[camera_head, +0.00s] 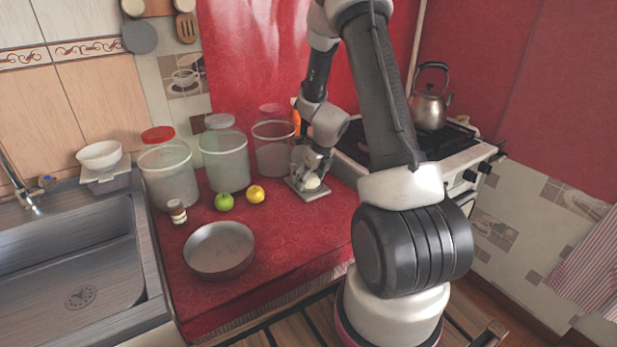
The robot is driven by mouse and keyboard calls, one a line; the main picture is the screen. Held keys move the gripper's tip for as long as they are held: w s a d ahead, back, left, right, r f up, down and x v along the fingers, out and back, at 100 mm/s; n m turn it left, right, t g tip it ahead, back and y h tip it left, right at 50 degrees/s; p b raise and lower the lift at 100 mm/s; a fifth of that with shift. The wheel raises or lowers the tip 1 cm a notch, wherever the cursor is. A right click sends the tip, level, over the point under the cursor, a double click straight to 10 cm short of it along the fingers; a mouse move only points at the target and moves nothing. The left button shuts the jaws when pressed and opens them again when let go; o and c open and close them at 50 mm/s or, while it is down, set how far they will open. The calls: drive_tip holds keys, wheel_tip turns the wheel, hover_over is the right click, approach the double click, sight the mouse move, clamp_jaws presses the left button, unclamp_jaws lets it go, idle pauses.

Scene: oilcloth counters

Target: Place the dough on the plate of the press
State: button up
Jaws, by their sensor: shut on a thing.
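My gripper (313,178) is at the far right part of the red counter, beside the stove. It points down and is shut on a small white ball of dough (313,184). The dough sits right over a grey square plate of the press (314,195). I cannot tell whether the dough touches the plate. The rest of the press is partly hidden behind my gripper and wrist.
A green apple (224,202) and a yellow apple (256,194) lie left of the press. Large clear jars (223,160) stand behind them. A metal pan (219,251) and a small jar (177,212) are nearer the sink (75,262). A kettle (429,106) stands on the stove (455,148).

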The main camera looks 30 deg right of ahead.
drive_tip(key=o, duration=1.1)
drive_tip(key=shift+r, duration=0.2)
drive_tip(key=s+a+r+n, duration=0.2)
drive_tip(key=s+r+n, duration=0.4)
drive_tip(key=r, duration=0.5)
drive_tip(key=s+a+r+n, duration=0.3)
drive_tip(key=s+r+n, duration=0.3)
drive_tip(key=r, duration=0.5)
drive_tip(key=s+a+r+n, duration=0.1)
drive_tip(key=s+r+n, duration=0.2)
drive_tip(key=s+n, duration=0.6)
drive_tip(key=s+a+r+n+h, duration=0.1)
drive_tip(key=s+r+n, duration=0.3)
drive_tip(key=s+n, duration=0.6)
drive_tip(key=shift+r+n, duration=0.2)
drive_tip(key=shift+n, duration=1)
